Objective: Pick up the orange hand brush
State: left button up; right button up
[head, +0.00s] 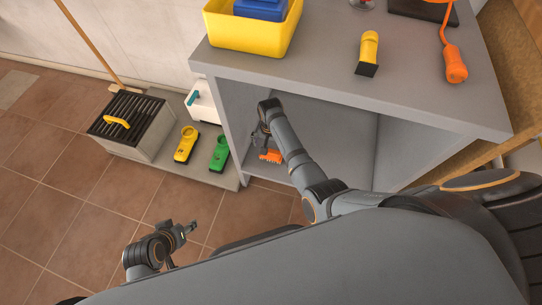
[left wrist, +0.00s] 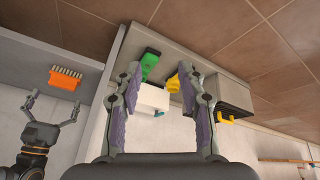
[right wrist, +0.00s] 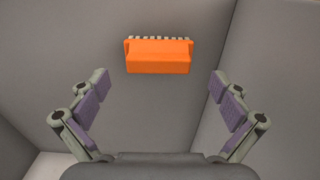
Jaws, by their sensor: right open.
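The orange hand brush (right wrist: 158,56) lies on the lower shelf of the grey cabinet, with its pale bristles on the far side in the right wrist view. It also shows in the head view (head: 270,156) and the left wrist view (left wrist: 65,79). My right gripper (right wrist: 160,95) is open and empty inside the cabinet, apart from the brush, which sits ahead of and between its fingers. In the head view my right wrist partly hides the fingers. My left gripper (left wrist: 163,75) is open and empty, above the tiled floor left of the cabinet (head: 190,230).
The grey cabinet's side panel (head: 222,120) and top (head: 330,65) bound the shelf space. On top are a yellow bin (head: 250,35) and a yellow torch-like tool (head: 369,50). Yellow (head: 186,144) and green (head: 219,152) tools lie on a low platform beside a slatted box (head: 135,120).

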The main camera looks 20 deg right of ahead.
aim_at(271, 151)
jog(key=shift+f+b, duration=0.6)
jog(key=shift+f, duration=0.35)
jog(key=shift+d+f+b, duration=0.1)
jog(key=shift+f+b, duration=0.25)
jog(key=shift+f, duration=0.2)
notch_tip(271, 151, down, 2)
jog(key=shift+b, duration=0.65)
pick_arm(q)
jog(key=w+a+r+t, duration=0.1)
jog(key=w+r+t, duration=1)
jog(key=w+r, duration=0.4)
notch_tip(271, 151, up, 2)
jog(key=shift+w+r, duration=0.1)
jog(key=shift+w, duration=0.3)
jog(key=shift+a, duration=0.1)
pick_arm(e)
jog(key=shift+c, duration=0.3)
